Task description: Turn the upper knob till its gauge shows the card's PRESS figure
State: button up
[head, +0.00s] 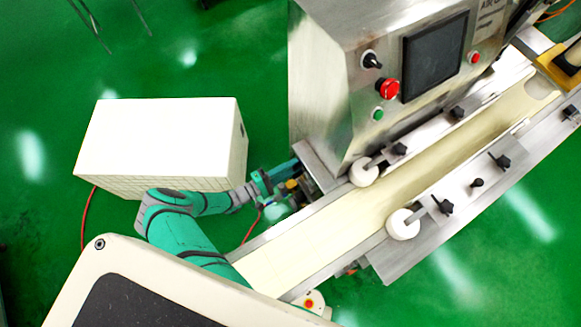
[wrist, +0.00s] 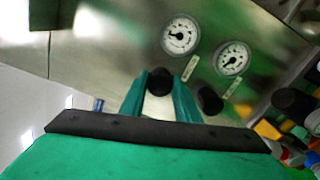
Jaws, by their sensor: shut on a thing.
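In the wrist view my gripper (wrist: 160,88) has its two green fingers on either side of a black round knob (wrist: 159,78), shut on it. This is the left and higher of two black knobs in that view; the other knob (wrist: 209,100) is to the right, free. Two white dial gauges, a left one (wrist: 181,35) and a right one (wrist: 232,59), sit beyond the knobs on the metal panel. Their needles show, but the figures are too small to read. In the head view my gripper (head: 284,186) is at the machine's lower left side; the knobs are hidden there. I see no readable card.
The steel machine (head: 330,90) carries a dark screen (head: 434,57) and a red button (head: 388,89). A cream conveyor (head: 330,230) runs diagonally below it. A white box (head: 160,140) stands left of my arm. Green floor is open around them.

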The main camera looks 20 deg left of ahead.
jog(key=shift+f+m, duration=0.2)
jog(key=shift+m, duration=4.7)
jog(key=shift+s, duration=0.1)
jog(key=o, duration=0.8)
jog(key=shift+c, duration=0.2)
jog(key=shift+a, duration=0.1)
jog(key=v, duration=1)
jog(key=shift+s+a, duration=0.2)
jog(key=shift+s, duration=0.05)
